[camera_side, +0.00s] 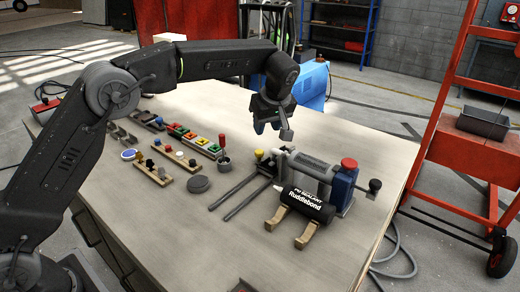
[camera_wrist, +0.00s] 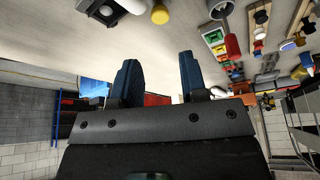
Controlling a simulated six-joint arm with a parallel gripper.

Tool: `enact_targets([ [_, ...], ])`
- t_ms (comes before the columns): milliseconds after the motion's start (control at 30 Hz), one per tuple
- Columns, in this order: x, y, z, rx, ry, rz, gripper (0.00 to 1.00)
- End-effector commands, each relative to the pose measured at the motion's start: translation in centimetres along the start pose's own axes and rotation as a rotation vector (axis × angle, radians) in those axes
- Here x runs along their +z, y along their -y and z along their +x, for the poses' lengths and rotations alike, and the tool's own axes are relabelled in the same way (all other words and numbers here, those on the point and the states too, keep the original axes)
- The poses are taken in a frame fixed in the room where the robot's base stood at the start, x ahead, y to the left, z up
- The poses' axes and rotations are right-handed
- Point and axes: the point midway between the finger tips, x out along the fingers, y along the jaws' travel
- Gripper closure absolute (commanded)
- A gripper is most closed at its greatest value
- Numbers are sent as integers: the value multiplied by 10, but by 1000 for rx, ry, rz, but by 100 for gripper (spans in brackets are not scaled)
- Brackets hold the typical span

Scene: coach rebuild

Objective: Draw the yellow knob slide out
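The yellow knob (camera_side: 259,154) sits at the left end of the clamp-like fixture (camera_side: 315,168), near two dark parallel rails (camera_side: 238,196). In the wrist view a yellow knob (camera_wrist: 160,14) shows at the top edge, on a dark stem, partly cut off. My gripper (camera_side: 267,126) hangs above and behind the fixture, apart from the yellow knob. In the wrist view my gripper's two blue fingers (camera_wrist: 157,58) stand wide apart with nothing between them. How far the slide is out cannot be told.
A black sealant cartridge (camera_side: 306,205) lies in front of the fixture on wooden supports. The fixture carries a red knob (camera_side: 349,163) and a dark ball handle (camera_side: 375,185). A red-handled tool (camera_side: 222,142) stands in a cup. Wooden racks (camera_side: 175,162) hold small parts at left. The table front is clear.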

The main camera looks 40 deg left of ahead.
Motion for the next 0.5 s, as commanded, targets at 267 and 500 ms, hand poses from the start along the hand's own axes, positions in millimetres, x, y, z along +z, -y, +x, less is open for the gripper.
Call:
enact_targets([
  [267,0,1,60,-5,2,0,60],
  [500,0,1,97,-2,2,0,60],
])
